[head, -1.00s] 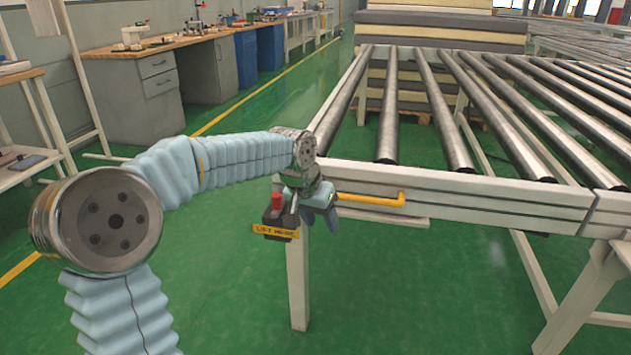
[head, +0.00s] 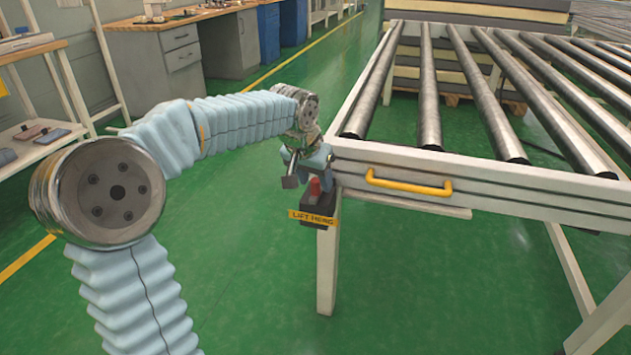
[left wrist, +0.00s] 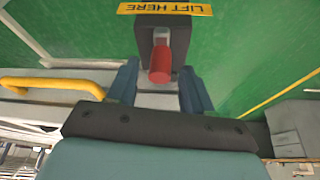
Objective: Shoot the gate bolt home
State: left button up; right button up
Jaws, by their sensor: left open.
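The bolt's red knob (head: 314,187) stands on a dark block with a yellow "LIFT HERE" plate (head: 313,217), at the left front corner of the roller table. In the left wrist view the red knob (left wrist: 160,66) lies between the two blue-grey fingers, with a gap on each side. My left gripper (head: 306,172) is open, at the table corner just above the knob in the picture; whether the fingertips reach past the knob I cannot tell. The yellow handle (head: 408,186) is on the pale front gate rail (head: 480,192). My right gripper is not in view.
The roller table (head: 352,168) fills the right side, with a pale leg (head: 327,270) below the block. Stacked mattresses (head: 480,12) stand behind it. Workbenches (head: 165,55) and a shelf (head: 45,140) line the left. Green floor is clear in front.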

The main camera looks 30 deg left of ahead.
pick_arm(q)
jog(key=shift+w+f, duration=0.2)
jog(key=shift+f, duration=0.25)
jog(key=shift+c, duration=0.4)
